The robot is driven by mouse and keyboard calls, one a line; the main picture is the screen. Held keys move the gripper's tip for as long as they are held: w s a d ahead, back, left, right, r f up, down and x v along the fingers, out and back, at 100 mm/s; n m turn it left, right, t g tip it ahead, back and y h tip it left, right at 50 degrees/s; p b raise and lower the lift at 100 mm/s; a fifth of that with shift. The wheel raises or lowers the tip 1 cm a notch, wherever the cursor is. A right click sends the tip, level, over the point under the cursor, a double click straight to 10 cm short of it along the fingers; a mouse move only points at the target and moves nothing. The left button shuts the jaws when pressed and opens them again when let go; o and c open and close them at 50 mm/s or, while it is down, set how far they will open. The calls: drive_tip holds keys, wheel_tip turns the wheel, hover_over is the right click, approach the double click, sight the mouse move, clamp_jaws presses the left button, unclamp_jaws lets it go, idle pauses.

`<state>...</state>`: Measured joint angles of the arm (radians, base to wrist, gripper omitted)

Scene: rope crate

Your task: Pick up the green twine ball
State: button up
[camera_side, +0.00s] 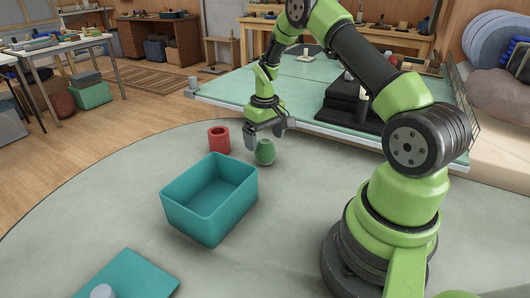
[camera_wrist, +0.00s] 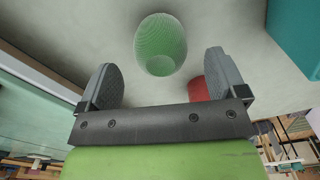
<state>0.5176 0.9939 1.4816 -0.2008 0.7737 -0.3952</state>
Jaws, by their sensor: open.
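The green twine ball (camera_side: 265,152) stands on the round grey table, to the right of a red spool-like object and behind the teal crate. My gripper (camera_side: 268,137) is above and beside the ball with its jaws apart. In the wrist view the green twine ball (camera_wrist: 160,45) appears beyond the fingertips, roughly centred between the two fingers of my open gripper (camera_wrist: 160,72). I see no contact between the fingers and the ball.
The teal crate (camera_side: 189,209) stands in front and looks empty. The red object (camera_side: 219,140) stands close by, left of the ball; it also shows in the wrist view (camera_wrist: 197,89) behind one finger. A teal flat piece (camera_side: 128,276) lies at the front. The table's left side is clear.

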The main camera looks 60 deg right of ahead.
sight(264, 141)
wheel_tip(264, 141, down, 3)
drive_tip(key=shift+f, duration=0.2)
drive_tip(key=shift+c, duration=0.4)
drive_tip(key=c, duration=1.1)
drive_tip(key=shift+r, duration=0.15)
wheel_tip(264, 141, up, 10)
drive_tip(key=shift+f, duration=0.1)
